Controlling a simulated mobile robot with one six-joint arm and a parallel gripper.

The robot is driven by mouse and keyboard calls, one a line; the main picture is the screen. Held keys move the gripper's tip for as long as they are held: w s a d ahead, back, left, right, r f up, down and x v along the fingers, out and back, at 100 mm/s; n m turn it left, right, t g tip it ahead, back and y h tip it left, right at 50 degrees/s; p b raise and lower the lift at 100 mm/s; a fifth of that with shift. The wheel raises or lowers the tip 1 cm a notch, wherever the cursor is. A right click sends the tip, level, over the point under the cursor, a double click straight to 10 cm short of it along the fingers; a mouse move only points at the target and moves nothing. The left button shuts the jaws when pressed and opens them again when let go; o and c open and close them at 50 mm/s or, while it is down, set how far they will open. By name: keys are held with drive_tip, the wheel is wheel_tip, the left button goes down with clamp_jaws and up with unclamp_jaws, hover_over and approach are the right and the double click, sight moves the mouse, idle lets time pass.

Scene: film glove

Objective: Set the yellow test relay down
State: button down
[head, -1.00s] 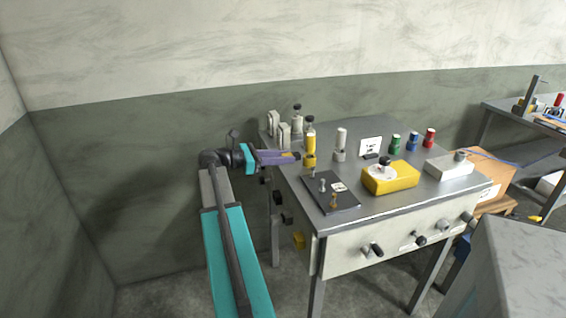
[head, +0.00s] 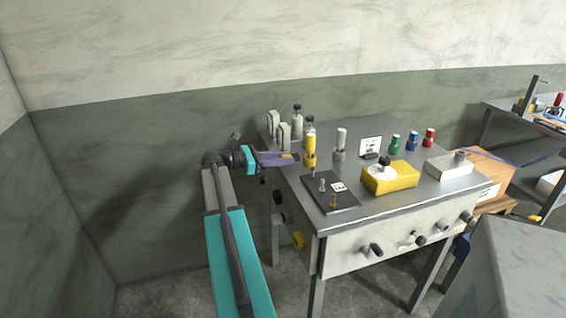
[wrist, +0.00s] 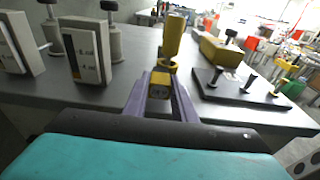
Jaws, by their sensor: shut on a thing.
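My gripper (wrist: 160,88), with purple fingers, is shut on a small yellow block with a dark face, the yellow test relay (wrist: 162,92). In the head view my gripper (head: 290,158) reaches in from the left over the bench's left edge, and only a bit of yellow shows at its fingers. A yellow post (head: 309,150) stands upright on the bench just beyond the fingertips; it also shows in the wrist view (wrist: 173,42). I cannot tell whether the relay touches the bench top.
The grey bench (head: 360,130) holds white blocks (head: 284,134) behind my gripper, a black plate with pegs (head: 330,195) in front, a yellow box (head: 390,178), a grey post (head: 340,143) and green, blue and red cylinders (head: 412,141). Some bare top lies between them.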

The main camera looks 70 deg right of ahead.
drive_tip(key=shift+f, duration=0.7)
drive_tip(key=shift+f, duration=0.1)
drive_tip(key=c, duration=1.5)
unclamp_jaws()
drive_tip(key=shift+o, duration=0.2)
drive_tip(key=shift+w, duration=0.1)
drive_tip(key=v, duration=1.2)
drive_tip(key=shift+b, duration=0.4)
